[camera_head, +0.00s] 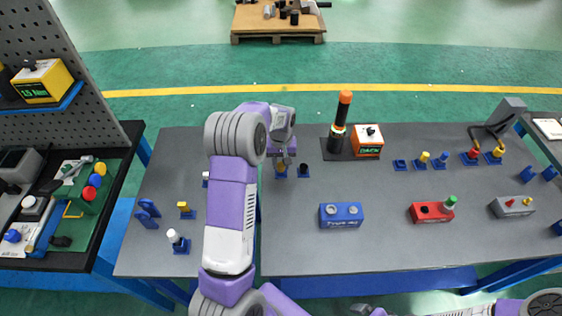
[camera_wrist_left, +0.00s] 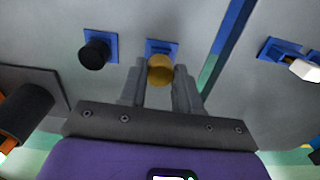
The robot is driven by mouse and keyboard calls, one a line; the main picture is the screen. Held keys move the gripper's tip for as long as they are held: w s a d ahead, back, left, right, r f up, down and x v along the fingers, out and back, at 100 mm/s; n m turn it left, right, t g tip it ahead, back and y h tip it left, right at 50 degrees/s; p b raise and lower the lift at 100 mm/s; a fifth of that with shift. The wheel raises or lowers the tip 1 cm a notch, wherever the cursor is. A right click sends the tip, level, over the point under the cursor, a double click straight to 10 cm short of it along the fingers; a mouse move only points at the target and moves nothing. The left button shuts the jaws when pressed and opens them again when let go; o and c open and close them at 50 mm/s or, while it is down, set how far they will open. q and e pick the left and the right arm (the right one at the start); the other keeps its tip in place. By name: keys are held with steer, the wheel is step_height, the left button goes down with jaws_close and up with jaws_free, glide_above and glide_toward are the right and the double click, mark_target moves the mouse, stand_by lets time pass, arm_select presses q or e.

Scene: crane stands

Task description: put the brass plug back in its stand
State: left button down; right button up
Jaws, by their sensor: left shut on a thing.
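My left gripper (camera_head: 283,162) is shut on the brass plug (camera_wrist_left: 160,69), which sits between its fingertips in the left wrist view. The plug also shows as a small yellow-brown top in the head view (camera_head: 281,171), partly hidden by the gripper. A blue square stand (camera_wrist_left: 161,46) lies right by the plug, and the plug and fingers cover much of it. I cannot tell whether the plug is in the stand or just above it. What looks like part of my right gripper (camera_head: 361,308) shows at the bottom edge of the head view, too cut off to read.
A black plug in a blue stand (camera_wrist_left: 95,54) is close beside the brass one. A black and orange cylinder (camera_head: 341,120) and an orange box (camera_head: 367,141) stand to the right. A blue block (camera_head: 341,214) and a red block (camera_head: 431,212) sit nearer. Bare table lies between them.

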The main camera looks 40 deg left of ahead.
mark_target(281, 165)
arm_select(q)
steer(key=shift+f+b, duration=0.3)
steer(key=shift+f, duration=0.35)
steer(key=c, duration=0.7)
jaws_free()
steer(key=shift+r, duration=0.15)
steer(key=shift+r+p, duration=1.95)
steer(key=shift+r, duration=0.5)
step_height(281, 165, up, 8)
steer(key=shift+f+p, duration=0.25)
steer(key=shift+p, duration=0.35)
steer(key=shift+r, duration=0.1)
